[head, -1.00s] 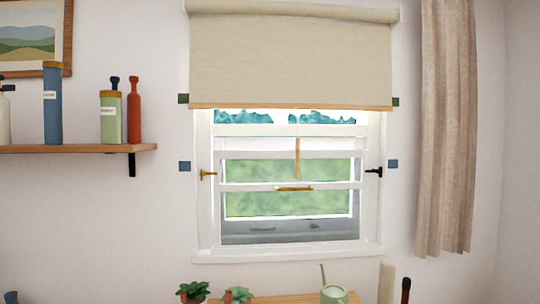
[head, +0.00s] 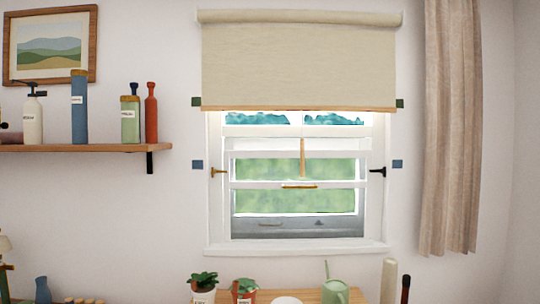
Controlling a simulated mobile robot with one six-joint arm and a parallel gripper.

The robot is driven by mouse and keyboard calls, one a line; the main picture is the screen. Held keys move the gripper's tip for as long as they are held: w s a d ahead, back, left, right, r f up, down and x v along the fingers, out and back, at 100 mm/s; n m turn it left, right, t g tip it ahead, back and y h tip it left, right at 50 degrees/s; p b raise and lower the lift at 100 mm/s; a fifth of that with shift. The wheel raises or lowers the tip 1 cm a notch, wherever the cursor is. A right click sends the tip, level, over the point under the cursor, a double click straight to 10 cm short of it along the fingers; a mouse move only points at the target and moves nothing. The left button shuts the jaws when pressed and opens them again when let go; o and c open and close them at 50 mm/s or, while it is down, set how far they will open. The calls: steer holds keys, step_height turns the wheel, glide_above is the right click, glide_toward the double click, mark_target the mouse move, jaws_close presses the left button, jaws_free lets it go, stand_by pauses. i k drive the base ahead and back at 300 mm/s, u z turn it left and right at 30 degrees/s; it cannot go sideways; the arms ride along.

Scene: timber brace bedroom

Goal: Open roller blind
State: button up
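In the head view, a beige roller blind (head: 298,65) hangs from its roll (head: 300,17) over the upper part of a white-framed window. Its wooden bottom bar (head: 298,109) sits level with two dark green markers (head: 196,102) on the wall. A short wooden pull (head: 303,157) hangs below the middle of the bar, in front of the window. The lower window panes (head: 296,195) are uncovered. My gripper does not show in this view.
Blue markers (head: 197,164) flank the window lower down. A curtain (head: 450,125) hangs at the right. A shelf (head: 80,148) with bottles is at the left. Potted plants (head: 204,285) and a green watering can (head: 335,290) stand on a wooden surface below the sill.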

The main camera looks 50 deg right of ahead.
mark_target(233, 108)
steer(key=u, duration=0.75)
steer(key=k, duration=1.05)
steer(key=z, duration=1.4)
steer(key=i, duration=0.55)
steer(key=u, duration=0.3)
